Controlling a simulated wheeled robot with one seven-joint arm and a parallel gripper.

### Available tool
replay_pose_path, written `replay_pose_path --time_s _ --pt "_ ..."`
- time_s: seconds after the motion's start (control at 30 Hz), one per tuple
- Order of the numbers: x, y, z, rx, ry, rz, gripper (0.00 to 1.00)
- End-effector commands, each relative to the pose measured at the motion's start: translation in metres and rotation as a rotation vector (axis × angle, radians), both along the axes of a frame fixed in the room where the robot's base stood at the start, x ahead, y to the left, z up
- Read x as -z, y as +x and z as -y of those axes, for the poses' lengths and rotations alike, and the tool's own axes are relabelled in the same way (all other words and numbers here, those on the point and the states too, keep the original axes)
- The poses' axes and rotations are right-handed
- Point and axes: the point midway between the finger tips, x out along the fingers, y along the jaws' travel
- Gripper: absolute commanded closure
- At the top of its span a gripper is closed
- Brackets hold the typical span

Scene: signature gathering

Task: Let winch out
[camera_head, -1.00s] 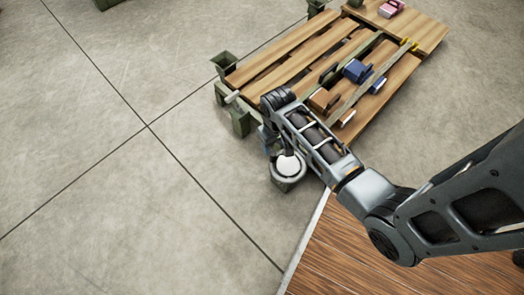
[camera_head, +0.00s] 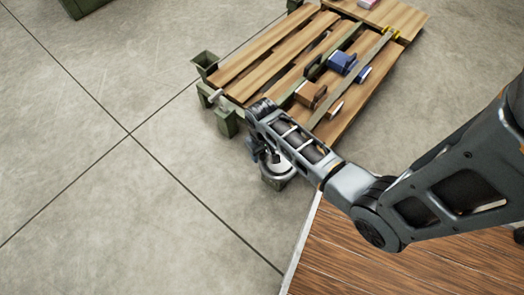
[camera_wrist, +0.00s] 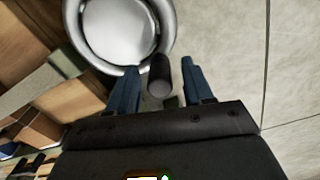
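The winch (camera_head: 279,173) is a round metal drum at the near corner of the slatted wooden platform. In the wrist view its shiny silver bowl-like top (camera_wrist: 112,28) fills the upper left. A short dark cylindrical knob (camera_wrist: 160,78), seemingly the winch handle, stands at its rim. My gripper (camera_wrist: 159,77) has its two blue fingers apart, one on each side of the knob. Gaps show between the knob and both fingers, so it is not clamped. In the head view my gripper and wrist partly hide the winch.
The wooden platform (camera_head: 262,65) has green metal corner brackets (camera_head: 226,122). A strap crosses it, with a yellow piece (camera_head: 389,31) at its far end. A brown block (camera_head: 309,94) and a blue block (camera_head: 343,62) sit on it. The concrete floor at left is clear.

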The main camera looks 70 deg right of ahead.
Motion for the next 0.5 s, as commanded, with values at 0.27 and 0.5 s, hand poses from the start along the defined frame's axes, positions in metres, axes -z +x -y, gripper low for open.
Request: replay_pose_path --time_s 0.27,0.5 --pt "0.0000 -0.0002 -0.0001 0.000 0.000 0.000 0.76" --pt "0.0000 -0.0003 -0.0001 0.000 0.001 -0.001 0.99"
